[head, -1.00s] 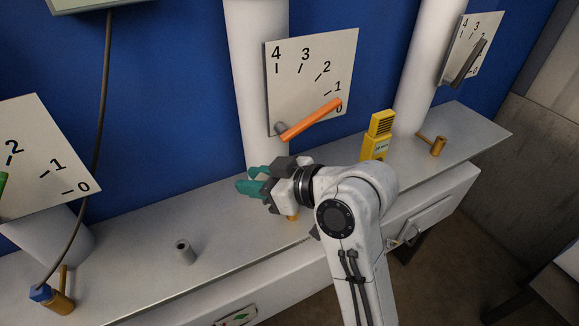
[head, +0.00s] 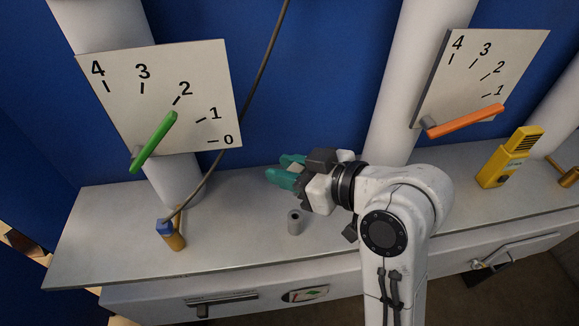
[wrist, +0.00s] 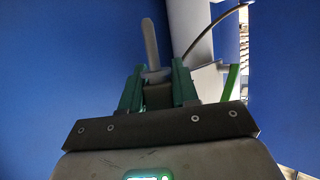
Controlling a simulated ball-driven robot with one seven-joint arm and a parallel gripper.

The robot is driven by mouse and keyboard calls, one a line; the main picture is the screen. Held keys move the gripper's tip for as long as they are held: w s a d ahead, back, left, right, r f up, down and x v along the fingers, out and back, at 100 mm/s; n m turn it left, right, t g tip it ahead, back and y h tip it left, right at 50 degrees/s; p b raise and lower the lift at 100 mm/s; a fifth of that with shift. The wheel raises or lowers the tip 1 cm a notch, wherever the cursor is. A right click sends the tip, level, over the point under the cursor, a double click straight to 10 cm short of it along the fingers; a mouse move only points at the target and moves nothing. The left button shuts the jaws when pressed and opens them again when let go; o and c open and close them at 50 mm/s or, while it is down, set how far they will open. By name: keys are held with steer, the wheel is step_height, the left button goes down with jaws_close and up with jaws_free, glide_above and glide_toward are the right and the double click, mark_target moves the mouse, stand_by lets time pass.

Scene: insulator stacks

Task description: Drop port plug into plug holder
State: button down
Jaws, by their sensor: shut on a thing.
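My gripper (head: 282,169) has teal fingers and is above the shelf in the head view, up and slightly left of the plug holder. The plug holder looks to be the small grey hollow cylinder (head: 295,222) standing upright on the shelf, its dark opening facing up. My gripper (wrist: 158,82) also shows in the wrist view, with its fingers closed around a small dark piece (wrist: 157,96). This piece is probably the port plug; the fingers hide most of it. The gripper and the cylinder are apart.
A brass port (head: 175,236) with a blue hose connector (head: 165,228) stands left on the shelf (head: 110,235). A dial board with a green lever (head: 154,141) is behind it. An orange-lever board (head: 466,121) and yellow meter (head: 507,158) are right.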

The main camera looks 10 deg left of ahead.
steer(key=shift+d+f+b, duration=0.1)
steer(key=shift+f+b, duration=1.75)
steer(key=shift+f, duration=1.1)
steer(key=shift+f+b, duration=1.4)
steer(key=shift+f, duration=1.15)
steer(key=c, duration=0.8)
jaws_free()
steer(key=b+v, duration=0.1)
steer(key=v, duration=1)
steer(key=shift+w, duration=0.1)
